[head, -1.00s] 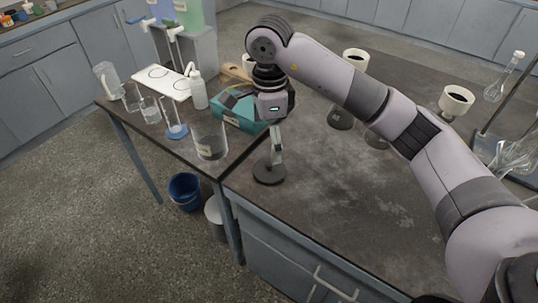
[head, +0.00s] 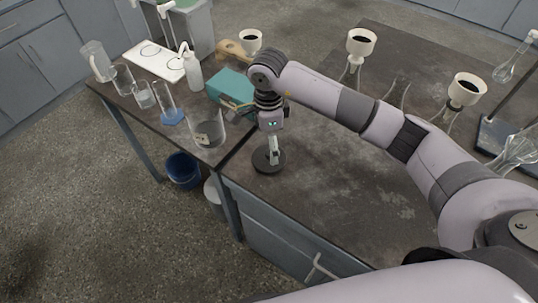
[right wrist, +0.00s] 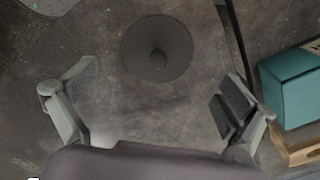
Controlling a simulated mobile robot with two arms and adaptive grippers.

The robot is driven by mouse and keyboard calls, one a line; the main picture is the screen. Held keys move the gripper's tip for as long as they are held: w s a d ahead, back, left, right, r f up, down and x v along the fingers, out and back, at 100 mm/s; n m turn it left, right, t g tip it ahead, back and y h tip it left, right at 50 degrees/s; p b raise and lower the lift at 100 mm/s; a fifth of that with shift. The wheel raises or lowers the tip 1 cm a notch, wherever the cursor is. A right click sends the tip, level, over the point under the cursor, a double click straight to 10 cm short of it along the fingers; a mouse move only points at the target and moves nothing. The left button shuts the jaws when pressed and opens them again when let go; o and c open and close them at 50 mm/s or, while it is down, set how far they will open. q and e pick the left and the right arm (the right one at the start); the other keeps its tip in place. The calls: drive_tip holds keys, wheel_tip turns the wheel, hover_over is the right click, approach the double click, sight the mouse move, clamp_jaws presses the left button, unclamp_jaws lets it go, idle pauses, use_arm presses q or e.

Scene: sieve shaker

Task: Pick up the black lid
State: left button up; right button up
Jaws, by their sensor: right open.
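The black lid (head: 266,161) is a dark round disc with a small knob, lying on the dark worktop near its front left corner. In the right wrist view the lid (right wrist: 157,48) lies flat, knob up, beyond my fingertips and roughly centred between them. My right gripper (head: 273,153) points down above the lid and partly hides it in the head view. In the right wrist view my right gripper (right wrist: 157,92) has its fingers spread wide with nothing between them. My left gripper is not in view.
A teal box (head: 231,87) stands behind the lid; it also shows in the right wrist view (right wrist: 297,84). A large glass beaker (head: 207,133) is left of the lid. White cups (head: 361,42) on glass flasks stand further back. The worktop right of the lid is clear.

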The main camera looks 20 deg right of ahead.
sight(269, 152)
drive_tip(key=shift+f, duration=0.2)
drive_tip(key=shift+s+f, duration=0.1)
drive_tip(key=shift+f, duration=0.15)
wheel_tip(269, 152, down, 4)
drive_tip(key=shift+f+p, duration=0.2)
drive_tip(key=shift+p, duration=0.75)
drive_tip(key=shift+f, duration=0.2)
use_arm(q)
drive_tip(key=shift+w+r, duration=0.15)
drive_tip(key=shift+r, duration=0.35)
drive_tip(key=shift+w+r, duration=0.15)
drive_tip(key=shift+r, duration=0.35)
use_arm(e)
drive_tip(key=shift+c, duration=0.6)
